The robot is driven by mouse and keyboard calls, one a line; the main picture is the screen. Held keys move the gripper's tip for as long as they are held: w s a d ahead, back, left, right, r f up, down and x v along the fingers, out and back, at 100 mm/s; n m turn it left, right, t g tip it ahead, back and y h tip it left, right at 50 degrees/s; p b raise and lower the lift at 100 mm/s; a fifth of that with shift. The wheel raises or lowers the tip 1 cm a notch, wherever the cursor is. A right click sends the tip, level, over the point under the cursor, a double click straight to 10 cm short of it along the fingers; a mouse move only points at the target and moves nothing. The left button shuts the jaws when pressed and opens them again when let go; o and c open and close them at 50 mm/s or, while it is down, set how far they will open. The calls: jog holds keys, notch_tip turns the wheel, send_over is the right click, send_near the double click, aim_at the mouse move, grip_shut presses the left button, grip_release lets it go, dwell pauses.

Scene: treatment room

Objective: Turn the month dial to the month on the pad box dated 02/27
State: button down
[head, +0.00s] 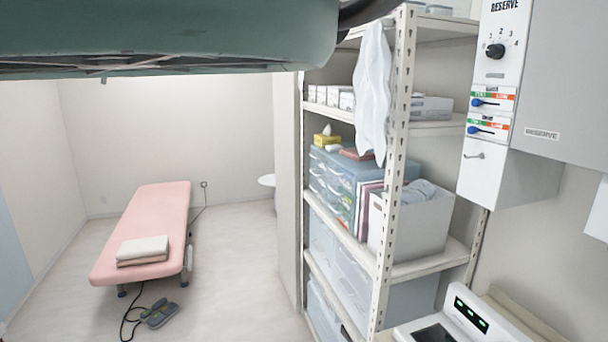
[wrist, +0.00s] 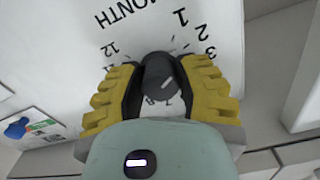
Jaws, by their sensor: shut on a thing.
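In the wrist view the month dial (wrist: 160,80) is a dark round knob on a white panel lettered MONTH, seen tilted. The numerals 12, 1, 2 and 3 show around its far side; others are partly hidden by the gripper. My gripper (wrist: 158,88) has its yellow-padded fingers closed on the two sides of the dial. I cannot make out clearly which numeral the dial's mark faces. No pad box with a readable 02/27 date shows in either view. The gripper does not show in the head view.
In the wrist view a blue lever on a coloured label (wrist: 18,128) is left of the gripper. The head view shows a white RESERVE panel (head: 490,75), a metal shelf rack (head: 400,150) with boxes and bins, and a pink treatment bed (head: 150,225).

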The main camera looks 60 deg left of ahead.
jog(key=shift+m, duration=1.1)
jog(key=shift+c, duration=2.4)
grip_release()
jog(key=shift+s, duration=0.1)
jog(key=v, duration=1.1)
jog(key=shift+s, duration=0.35)
jog(key=shift+a, duration=0.2)
